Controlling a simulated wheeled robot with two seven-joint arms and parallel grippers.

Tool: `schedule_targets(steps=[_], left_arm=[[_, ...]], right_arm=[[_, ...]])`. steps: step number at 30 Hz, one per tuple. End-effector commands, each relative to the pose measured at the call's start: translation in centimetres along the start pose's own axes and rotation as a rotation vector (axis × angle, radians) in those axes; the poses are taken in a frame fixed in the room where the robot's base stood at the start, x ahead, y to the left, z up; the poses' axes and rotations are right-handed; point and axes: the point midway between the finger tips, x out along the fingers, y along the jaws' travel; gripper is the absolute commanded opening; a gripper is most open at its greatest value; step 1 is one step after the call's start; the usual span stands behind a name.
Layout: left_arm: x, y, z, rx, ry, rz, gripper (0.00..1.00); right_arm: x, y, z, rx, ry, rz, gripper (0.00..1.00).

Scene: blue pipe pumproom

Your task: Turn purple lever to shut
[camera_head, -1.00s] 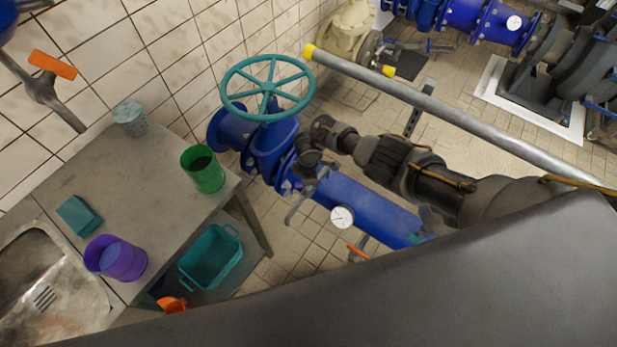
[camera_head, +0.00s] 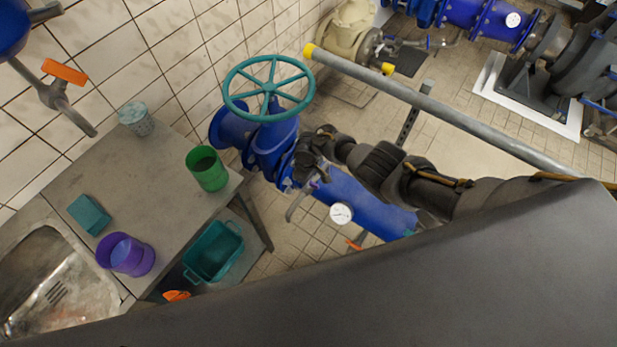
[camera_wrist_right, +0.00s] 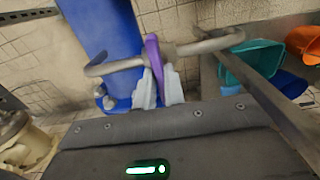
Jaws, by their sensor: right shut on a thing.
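The purple lever (camera_wrist_right: 153,56) shows in the right wrist view, on a thin grey curved pipe (camera_wrist_right: 205,46) beside a large blue pipe (camera_wrist_right: 103,35). It runs down the picture between the pale fingers of my right gripper (camera_wrist_right: 159,88), which is shut on it. In the head view my right gripper (camera_head: 312,172) is beside the blue pipe (camera_head: 365,208), below the teal handwheel (camera_head: 268,88). There the lever is mostly hidden by the gripper. My left gripper is not in view.
A gauge (camera_head: 341,212) sits on the blue pipe close to my right arm. A long grey bar (camera_head: 450,118) crosses behind the arm. To the left a table (camera_head: 150,185) holds a green cup (camera_head: 207,168) and a purple cup (camera_head: 126,255). A teal basket (camera_head: 213,252) is below.

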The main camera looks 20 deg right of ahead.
Motion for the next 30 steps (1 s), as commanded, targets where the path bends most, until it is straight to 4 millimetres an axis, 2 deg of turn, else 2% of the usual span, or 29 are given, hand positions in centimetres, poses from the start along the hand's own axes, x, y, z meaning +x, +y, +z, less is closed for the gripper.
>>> schedule_targets(steps=[17, 18, 22, 30], left_arm=[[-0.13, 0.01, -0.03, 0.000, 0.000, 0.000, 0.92], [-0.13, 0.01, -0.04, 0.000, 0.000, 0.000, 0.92], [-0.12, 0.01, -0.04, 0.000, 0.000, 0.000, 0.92], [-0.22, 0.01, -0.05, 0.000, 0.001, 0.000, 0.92]], right_arm=[[-0.16, 0.09, -0.25, 0.032, 0.006, 0.001, 0.00], [-0.17, 0.10, -0.26, 0.032, 0.006, 0.001, 0.17], [-0.12, 0.07, -0.18, 0.031, 0.005, 0.001, 0.33], [-0.19, 0.05, -0.09, 0.030, 0.002, 0.000, 0.33]])
